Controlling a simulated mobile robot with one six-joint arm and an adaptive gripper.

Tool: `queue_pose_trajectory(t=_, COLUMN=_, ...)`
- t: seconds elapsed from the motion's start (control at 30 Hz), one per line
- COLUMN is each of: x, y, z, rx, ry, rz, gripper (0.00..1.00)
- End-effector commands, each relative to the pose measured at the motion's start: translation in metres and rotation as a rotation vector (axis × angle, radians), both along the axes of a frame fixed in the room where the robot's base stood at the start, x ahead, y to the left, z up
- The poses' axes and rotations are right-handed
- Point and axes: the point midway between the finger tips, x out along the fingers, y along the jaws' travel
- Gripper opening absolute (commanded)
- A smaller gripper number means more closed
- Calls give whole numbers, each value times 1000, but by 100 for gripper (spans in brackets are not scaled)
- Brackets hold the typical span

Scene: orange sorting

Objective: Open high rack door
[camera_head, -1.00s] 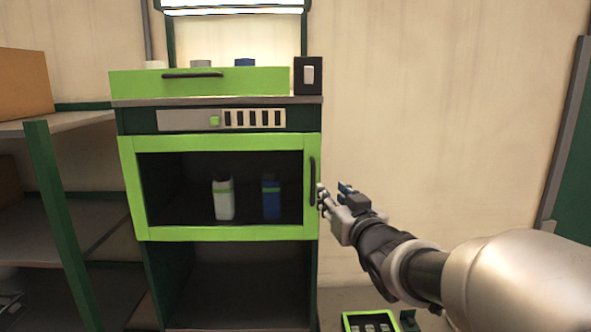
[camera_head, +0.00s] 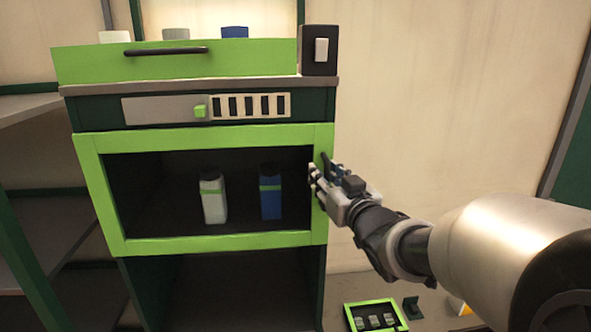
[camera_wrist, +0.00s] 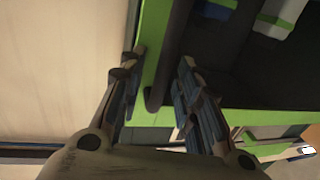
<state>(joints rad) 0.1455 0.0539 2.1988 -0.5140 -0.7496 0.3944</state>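The green-framed door (camera_head: 218,242) of the rack stands shut, with dark space and two bottles showing through its middle. Its black vertical handle (camera_head: 326,162) is on the right side, mostly hidden by my gripper (camera_head: 325,178). In the wrist view, the handle (camera_wrist: 172,55) runs between the two fingers of my gripper (camera_wrist: 157,72). The fingers are apart, one on each side of the handle, with visible gaps. The green door frame (camera_wrist: 153,45) runs beside the handle.
A white bottle (camera_head: 213,200) and a blue bottle (camera_head: 271,196) stand inside. Above is a green panel (camera_head: 240,62) with a horizontal handle. A black switch box (camera_head: 319,50) sits on the right top. A green-rimmed tray (camera_head: 350,320) lies low. Bare wall is right.

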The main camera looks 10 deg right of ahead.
Motion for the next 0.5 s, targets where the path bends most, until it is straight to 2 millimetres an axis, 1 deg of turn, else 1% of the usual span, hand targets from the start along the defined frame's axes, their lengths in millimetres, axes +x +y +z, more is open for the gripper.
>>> queue_pose_trajectory(t=0.27, x=0, y=0, z=0, rx=0, ry=0, rz=0, gripper=30)
queue_pose_trajectory(t=0.5, x=0, y=0, z=0, rx=0, ry=0, rz=0, gripper=14)
